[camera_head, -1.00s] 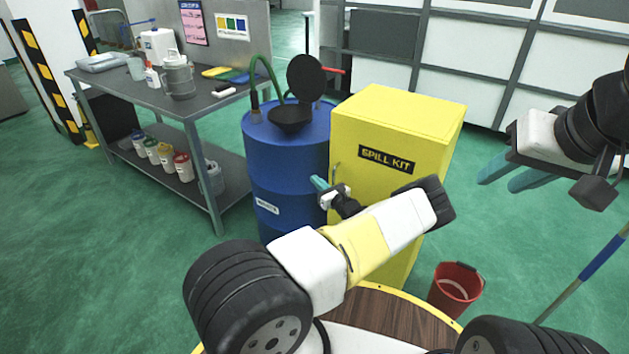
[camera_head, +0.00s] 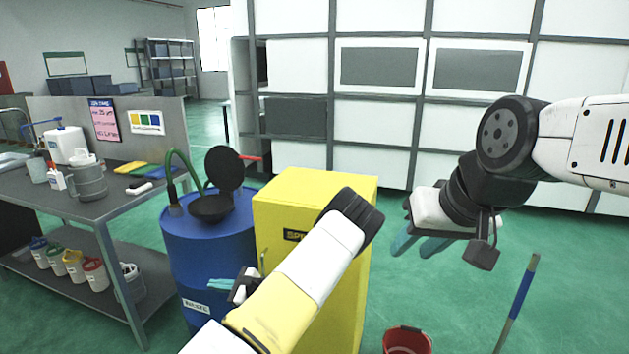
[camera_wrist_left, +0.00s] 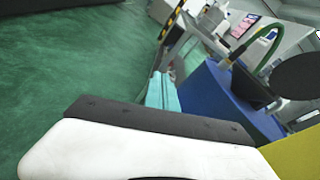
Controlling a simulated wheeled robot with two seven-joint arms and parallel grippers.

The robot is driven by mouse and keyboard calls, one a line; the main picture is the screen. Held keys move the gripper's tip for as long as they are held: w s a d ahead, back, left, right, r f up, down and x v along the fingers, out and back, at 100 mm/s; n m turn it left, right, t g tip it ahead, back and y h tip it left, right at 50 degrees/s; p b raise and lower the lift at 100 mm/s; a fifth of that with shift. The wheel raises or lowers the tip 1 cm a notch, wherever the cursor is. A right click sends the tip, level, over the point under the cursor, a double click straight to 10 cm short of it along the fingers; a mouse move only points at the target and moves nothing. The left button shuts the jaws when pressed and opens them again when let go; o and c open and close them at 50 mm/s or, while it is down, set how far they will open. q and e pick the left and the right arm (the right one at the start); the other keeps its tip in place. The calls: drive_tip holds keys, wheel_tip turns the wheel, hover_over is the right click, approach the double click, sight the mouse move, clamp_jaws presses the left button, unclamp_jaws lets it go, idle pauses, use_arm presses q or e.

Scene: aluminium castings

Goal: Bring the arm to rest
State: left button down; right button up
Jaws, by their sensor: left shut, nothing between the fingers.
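My left arm comes in from the bottom of the head view, in front of the yellow spill kit cabinet (camera_head: 312,190). My left gripper (camera_head: 224,284) is partly hidden behind the arm and sits in front of the blue drum (camera_head: 205,250). In the left wrist view its teal fingers (camera_wrist_left: 161,92) lie together, with nothing between them. I cannot tell its exact distance from the drum. My right gripper (camera_head: 420,246) hangs at the right, its two teal fingers apart and empty, over open green floor.
A grey workbench (camera_head: 110,207) with jugs and cloths stands at the left. An open black funnel (camera_head: 210,207) sits on the drum. A red bucket (camera_head: 407,341) and a blue-banded pole (camera_head: 520,300) are at the lower right. White panelled shelving (camera_head: 370,115) lines the back.

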use_arm(q)
drive_tip(key=s+d+r+n+h, duration=0.5)
drive_tip(key=s+r, duration=0.4)
drive_tip(key=r, duration=0.3)
drive_tip(key=s+d+r+n+t+h, duration=0.1)
drive_tip(key=s+d+r+n+h, duration=0.5)
drive_tip(key=s+r, duration=0.3)
drive_tip(key=s+d+r+n+t+h, duration=0.1)
drive_tip(key=s+d+r+n+h, duration=0.4)
drive_tip(key=s+r, duration=0.4)
wheel_tip(320, 180, up, 6)
drive_tip(key=shift+s+d+f+n+h, duration=0.25)
drive_tip(key=shift+d+h, duration=0.35)
drive_tip(key=shift+d, duration=0.4)
drive_tip(key=shift+r, duration=0.1)
